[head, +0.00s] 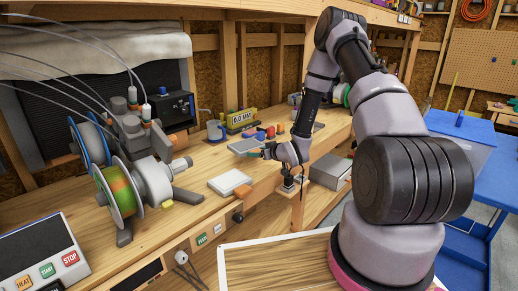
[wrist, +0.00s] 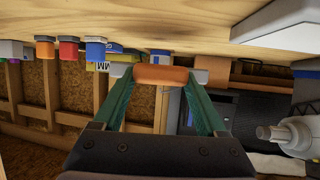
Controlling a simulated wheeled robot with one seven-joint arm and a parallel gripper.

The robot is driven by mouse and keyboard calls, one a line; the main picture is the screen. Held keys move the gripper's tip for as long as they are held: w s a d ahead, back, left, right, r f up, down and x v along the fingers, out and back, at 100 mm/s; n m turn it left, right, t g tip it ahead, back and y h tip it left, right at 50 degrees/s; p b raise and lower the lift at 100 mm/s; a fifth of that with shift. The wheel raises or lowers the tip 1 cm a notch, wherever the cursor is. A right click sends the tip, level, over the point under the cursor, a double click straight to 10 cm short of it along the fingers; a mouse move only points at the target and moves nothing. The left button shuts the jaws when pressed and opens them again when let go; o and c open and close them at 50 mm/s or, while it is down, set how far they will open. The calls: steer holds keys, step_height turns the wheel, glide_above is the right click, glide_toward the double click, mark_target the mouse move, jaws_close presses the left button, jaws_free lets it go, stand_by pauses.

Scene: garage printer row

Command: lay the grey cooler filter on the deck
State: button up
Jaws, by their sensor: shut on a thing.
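My gripper (head: 252,154) is stretched out over the wooden bench in the head view, small and far off, with teal fingers pointing left. In the wrist view my gripper (wrist: 160,76) is shut on an orange-brown rounded piece (wrist: 160,75), held across between the fingertips. Whether this piece belongs to the cooler filter I cannot tell. A flat grey panel (head: 244,145) shows just behind the gripper in the head view; whether it is the grey cooler filter is unclear. A pale block (head: 230,182) lies on the bench, nearer than the gripper. I cannot single out the deck.
A spool (head: 118,192) and grey machine parts stand on the bench at left. A button panel (head: 42,262) is at the near left. A yellow gauge (head: 241,117) stands toward the back. A grey box (head: 330,172) is right of the gripper. Bare bench wood (head: 190,215) shows in front.

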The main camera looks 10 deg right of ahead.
mark_target(258, 169)
steer(key=shift+f, duration=2.8)
